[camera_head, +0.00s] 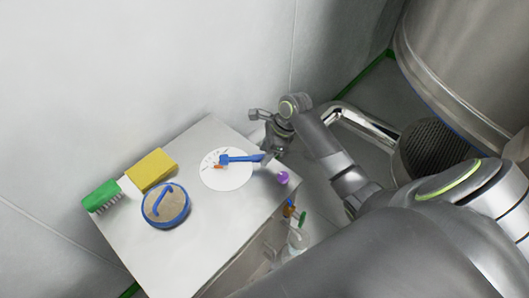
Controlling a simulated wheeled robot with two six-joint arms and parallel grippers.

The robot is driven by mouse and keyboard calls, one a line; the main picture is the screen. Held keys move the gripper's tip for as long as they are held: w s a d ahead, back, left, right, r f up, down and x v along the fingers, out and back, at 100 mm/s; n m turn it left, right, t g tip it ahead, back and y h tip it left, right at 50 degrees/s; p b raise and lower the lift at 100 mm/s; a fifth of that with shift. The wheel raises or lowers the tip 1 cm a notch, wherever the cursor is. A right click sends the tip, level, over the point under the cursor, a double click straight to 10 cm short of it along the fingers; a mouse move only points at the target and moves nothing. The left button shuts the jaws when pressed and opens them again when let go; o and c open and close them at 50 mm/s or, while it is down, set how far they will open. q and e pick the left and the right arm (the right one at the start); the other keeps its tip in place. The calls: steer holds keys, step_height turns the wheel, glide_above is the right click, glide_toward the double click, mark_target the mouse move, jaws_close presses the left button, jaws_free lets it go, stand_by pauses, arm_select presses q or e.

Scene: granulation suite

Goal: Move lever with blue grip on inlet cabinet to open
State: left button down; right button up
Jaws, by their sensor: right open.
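The inlet cabinet (225,228) is a pale metal box with a flat top, seen from above. On its top is a white round dial plate (232,183) with small marks and an orange mark. The lever with the blue grip (240,158) lies across the dial and points right, toward the cabinet's right edge. My right gripper (268,150) is open at the outer end of the blue grip. Whether its fingers touch or straddle the grip is too small to tell. My left gripper is out of view.
On the cabinet top are a round blue-rimmed lid with a blue handle (166,205), a yellow block (151,169), a green brush (101,196) and a purple knob (283,178). Small bottles (298,240) stand beside the cabinet. A wall is behind; a large steel vessel (460,60) is upper right.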

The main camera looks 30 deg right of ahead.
steer(key=shift+a+f, duration=0.2)
steer(key=shift+f, duration=0.25)
jaws_close()
steer(key=shift+w, duration=0.1)
